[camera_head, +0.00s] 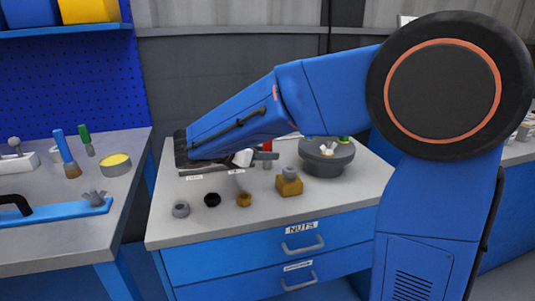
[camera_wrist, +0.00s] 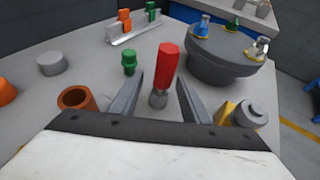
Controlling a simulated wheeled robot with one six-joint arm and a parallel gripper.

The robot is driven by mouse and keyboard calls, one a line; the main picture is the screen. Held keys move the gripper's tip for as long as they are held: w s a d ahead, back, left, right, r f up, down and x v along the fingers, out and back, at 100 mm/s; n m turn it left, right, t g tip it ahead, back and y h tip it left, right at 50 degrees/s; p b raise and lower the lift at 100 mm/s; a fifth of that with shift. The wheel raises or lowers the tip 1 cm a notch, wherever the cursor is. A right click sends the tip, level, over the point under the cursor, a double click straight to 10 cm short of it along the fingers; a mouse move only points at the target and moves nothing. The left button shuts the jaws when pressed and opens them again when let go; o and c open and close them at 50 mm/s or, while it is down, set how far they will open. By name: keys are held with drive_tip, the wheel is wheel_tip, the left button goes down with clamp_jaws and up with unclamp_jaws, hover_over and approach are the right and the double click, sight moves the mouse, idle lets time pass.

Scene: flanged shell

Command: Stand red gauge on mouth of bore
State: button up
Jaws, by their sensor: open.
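The red gauge (camera_wrist: 168,65) has a red upper part and a grey lower end, and appears upright in the wrist view. My gripper (camera_wrist: 160,82) is open, with one finger on each side of the gauge; I see no clear contact. In the head view my gripper (camera_head: 262,156) is low over the cabinet top, and a red piece (camera_head: 267,162), likely the gauge, shows just beyond it. The round grey flanged shell (camera_head: 327,162) stands to the right, also in the wrist view (camera_wrist: 222,58). I cannot make out which opening is the bore.
Small blue, green and yellow pieces stand on the shell. A yellow block with a grey knob (camera_head: 289,184) is near my right finger. A brown open cup (camera_wrist: 76,98) and a green peg (camera_wrist: 129,62) are left of the fingers. Small round parts line the front of the cabinet top (camera_head: 220,225).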

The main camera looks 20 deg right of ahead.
sight(275, 164)
drive_tip(key=shift+f+x, duration=0.2)
drive_tip(key=shift+x, duration=2.6)
drive_tip(key=shift+s, duration=0.2)
drive_tip(key=c, duration=1)
clamp_jaws()
drive_tip(key=shift+r, duration=0.1)
